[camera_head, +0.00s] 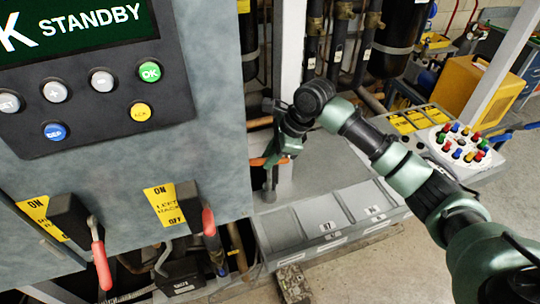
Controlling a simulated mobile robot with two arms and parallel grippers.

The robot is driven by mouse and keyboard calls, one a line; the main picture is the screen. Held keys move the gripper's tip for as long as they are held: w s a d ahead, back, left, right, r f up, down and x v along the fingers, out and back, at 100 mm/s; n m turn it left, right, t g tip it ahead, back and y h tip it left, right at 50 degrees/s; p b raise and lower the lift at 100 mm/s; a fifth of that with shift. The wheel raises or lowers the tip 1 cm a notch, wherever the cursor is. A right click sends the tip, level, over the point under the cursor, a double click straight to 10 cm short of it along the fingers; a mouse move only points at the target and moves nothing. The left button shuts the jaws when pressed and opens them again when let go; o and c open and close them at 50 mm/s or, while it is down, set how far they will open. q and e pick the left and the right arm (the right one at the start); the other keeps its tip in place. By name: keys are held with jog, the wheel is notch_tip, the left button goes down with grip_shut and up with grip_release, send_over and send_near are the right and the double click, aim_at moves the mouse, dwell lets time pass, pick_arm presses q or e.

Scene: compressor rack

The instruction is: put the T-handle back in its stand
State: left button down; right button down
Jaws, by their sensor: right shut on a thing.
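My right gripper (277,153) is beside the right edge of the large grey cabinet, above the grey ledge. It is shut on the T-handle, whose orange crossbar (262,161) shows at the jaws. A grey upright piece (270,180) below the crossbar looks like its shaft. Its lower end is by the back left of the grey bin tray. I cannot make out the stand separately, nor tell whether the shaft is seated in it or just above it. My left gripper is not in view.
The grey cabinet (215,120) with red-handled levers (101,265) fills the left. A tray with grey compartments (285,232) lies below my gripper. A white post (291,50) and dark pipes stand behind. A panel of coloured buttons (463,142) and a yellow case (490,88) are at right.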

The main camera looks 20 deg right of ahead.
dwell(0.4)
jog(key=c, duration=1.2)
grip_release()
jog(key=shift+c, duration=0.2)
jog(key=shift+s+d+r+b, duration=0.2)
jog(key=shift+r+b, duration=0.1)
jog(key=shift+r, duration=0.1)
jog(key=b+v, duration=0.2)
jog(key=v, duration=0.5)
